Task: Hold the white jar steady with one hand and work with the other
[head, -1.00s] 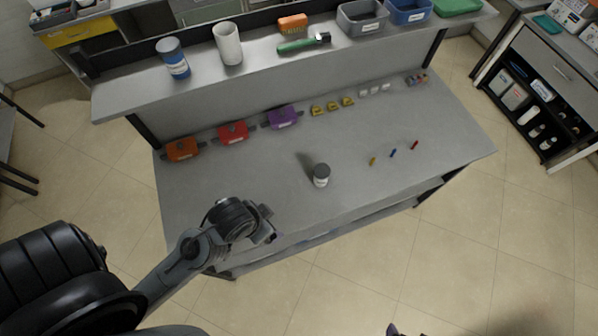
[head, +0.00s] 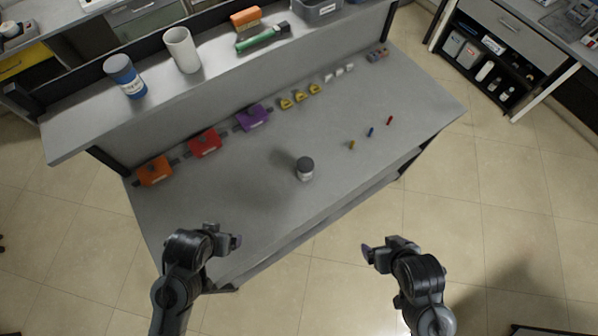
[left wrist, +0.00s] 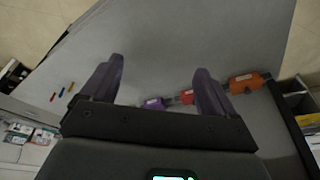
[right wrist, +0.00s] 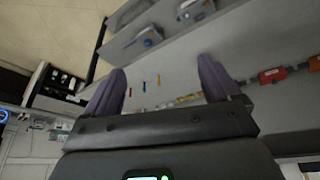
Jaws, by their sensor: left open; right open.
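The white jar (head: 305,168), with a dark grey lid, stands upright near the middle of the grey bench, with nothing touching it. My left gripper (head: 230,236) is open and empty over the near left part of the bench, left of and nearer than the jar. Its two purple fingers stand apart in the left wrist view (left wrist: 155,85). My right gripper (head: 378,250) is open and empty in front of the bench's near edge, to the right of the jar. Its parted fingers show in the right wrist view (right wrist: 165,85). I cannot make out the jar in either wrist view.
Orange (head: 155,171), red (head: 205,142) and purple (head: 252,117) blocks line the bench's back, beside several small yellow and white pieces. Three small coloured sticks (head: 371,132) lie right of the jar. The raised shelf (head: 75,130) holds a blue-labelled container (head: 126,76) and a white cylinder (head: 183,50).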

